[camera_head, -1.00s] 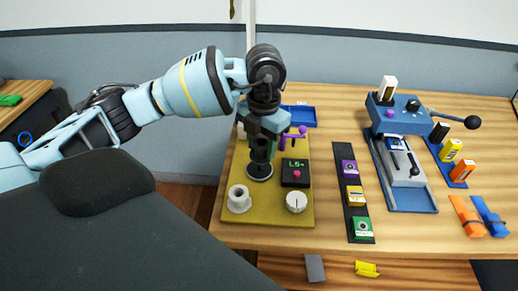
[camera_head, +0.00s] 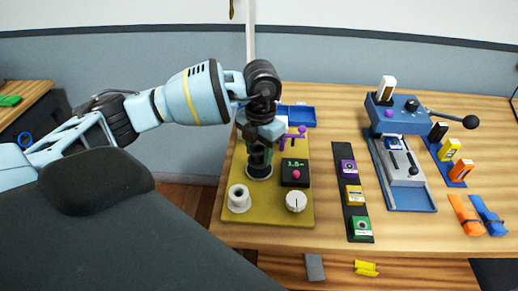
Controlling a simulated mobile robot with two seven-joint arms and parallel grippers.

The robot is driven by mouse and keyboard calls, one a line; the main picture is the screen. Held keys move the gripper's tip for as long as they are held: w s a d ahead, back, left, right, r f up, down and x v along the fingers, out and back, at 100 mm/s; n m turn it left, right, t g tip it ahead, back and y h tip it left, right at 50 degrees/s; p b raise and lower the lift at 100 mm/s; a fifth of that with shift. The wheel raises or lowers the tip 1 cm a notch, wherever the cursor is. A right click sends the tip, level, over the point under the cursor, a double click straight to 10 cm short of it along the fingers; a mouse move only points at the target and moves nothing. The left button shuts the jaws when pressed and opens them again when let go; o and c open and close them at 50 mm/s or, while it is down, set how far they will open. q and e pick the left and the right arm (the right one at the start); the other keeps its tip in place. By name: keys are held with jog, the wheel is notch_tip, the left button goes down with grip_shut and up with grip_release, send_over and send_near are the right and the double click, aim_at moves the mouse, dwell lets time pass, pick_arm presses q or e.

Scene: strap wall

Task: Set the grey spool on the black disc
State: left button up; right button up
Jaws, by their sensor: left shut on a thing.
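The black disc (camera_head: 259,174) lies on the mustard-yellow board, towards its left side. My left gripper (camera_head: 259,158) points down right over the disc, shut on a dark grey thing that appears to be the grey spool. The fingers hide most of it, and I cannot tell whether it touches the disc. My right gripper is not in view.
On the yellow board (camera_head: 275,217) stand a pale ring-shaped piece (camera_head: 239,199), a white dial (camera_head: 296,201), a black box (camera_head: 295,173) with a green display, and a purple piece (camera_head: 293,138). A blue tray (camera_head: 301,116) is behind; a blue press (camera_head: 398,120) stands right.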

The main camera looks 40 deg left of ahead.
pick_arm(q)
jog(key=shift+f, duration=0.6)
jog(key=o, duration=1)
jog(key=shift+c, duration=0.2)
jog(key=shift+r, duration=0.6)
notch_tip(320, 180, up, 12)
jog(key=shift+w, duration=0.25)
jog(key=shift+s, duration=0.1)
